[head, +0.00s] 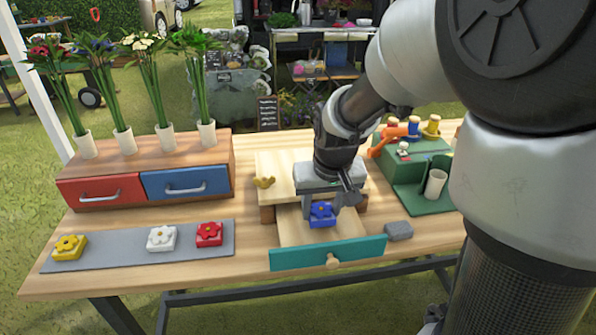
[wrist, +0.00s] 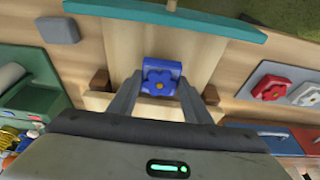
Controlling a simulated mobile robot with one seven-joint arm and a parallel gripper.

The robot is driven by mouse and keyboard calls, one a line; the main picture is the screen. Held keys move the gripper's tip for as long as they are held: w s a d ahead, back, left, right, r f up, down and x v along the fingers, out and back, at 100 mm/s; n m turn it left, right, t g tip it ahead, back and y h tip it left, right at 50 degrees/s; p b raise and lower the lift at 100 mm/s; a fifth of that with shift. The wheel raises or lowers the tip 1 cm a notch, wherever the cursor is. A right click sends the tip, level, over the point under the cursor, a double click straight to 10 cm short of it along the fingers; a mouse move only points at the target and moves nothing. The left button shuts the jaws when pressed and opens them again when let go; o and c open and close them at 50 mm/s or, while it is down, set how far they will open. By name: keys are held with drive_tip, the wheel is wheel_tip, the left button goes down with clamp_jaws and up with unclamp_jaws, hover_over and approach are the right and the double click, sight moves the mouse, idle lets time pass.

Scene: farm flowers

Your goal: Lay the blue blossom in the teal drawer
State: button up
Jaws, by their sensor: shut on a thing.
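The blue blossom (head: 321,214) is a blue block with a flower relief and an orange centre. It also shows in the wrist view (wrist: 160,78), between the fingertips. My gripper (head: 333,205) is shut on it, over the open teal drawer. In the wrist view, my gripper's fingers (wrist: 157,85) stand on either side of the block. The teal drawer (head: 300,255) is pulled out of its light wooden box, with a wooden knob on its front. I cannot tell whether the blossom touches the drawer's floor.
A grey mat (head: 120,251) at left holds yellow, white and red blossoms. Behind it stands a cabinet with a red drawer (head: 100,190) and a blue drawer (head: 188,182), both shut, with flower vases on top. A grey block (head: 399,230) and a green stand (head: 425,195) are at right.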

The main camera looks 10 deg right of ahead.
drive_tip(key=shift+f, duration=0.9)
drive_tip(key=shift+f, duration=0.15)
drive_tip(key=o, duration=1)
drive_tip(key=shift+o, duration=0.2)
